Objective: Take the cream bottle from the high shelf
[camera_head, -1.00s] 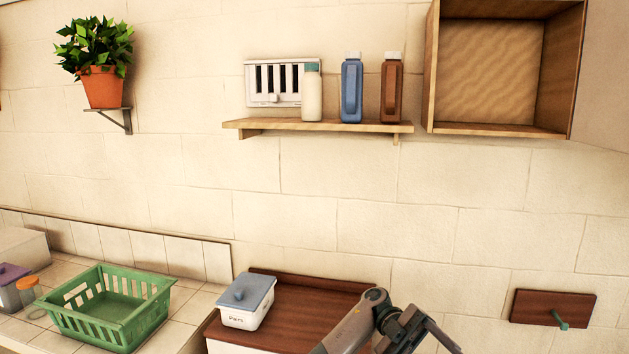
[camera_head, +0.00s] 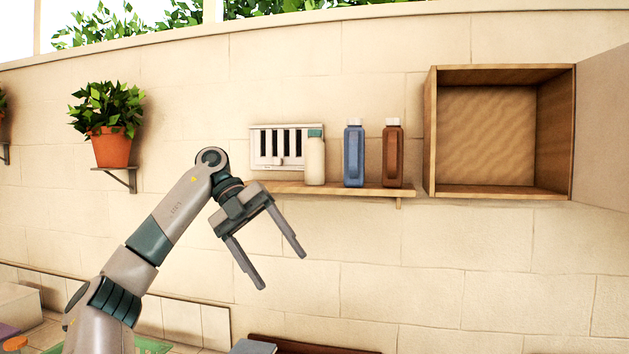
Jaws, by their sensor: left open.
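The cream bottle (camera_head: 315,162) with a green cap stands upright at the left of the high wooden shelf (camera_head: 372,189). A blue bottle (camera_head: 354,155) and a brown bottle (camera_head: 392,156) with white caps stand to its right. My left gripper (camera_head: 276,270) is open and empty, pointing down in front of the wall. Its fingers are lower than the shelf and to the left of the cream bottle. The gripper's wrist covers the shelf's left end. My right gripper is not in view.
A white vent (camera_head: 278,147) is on the wall behind the cream bottle. An open wooden cabinet (camera_head: 431,132) hangs right of the shelf, its door (camera_head: 603,130) swung out. A potted plant (camera_head: 111,148) sits on a bracket at left. The wall below the shelf is clear.

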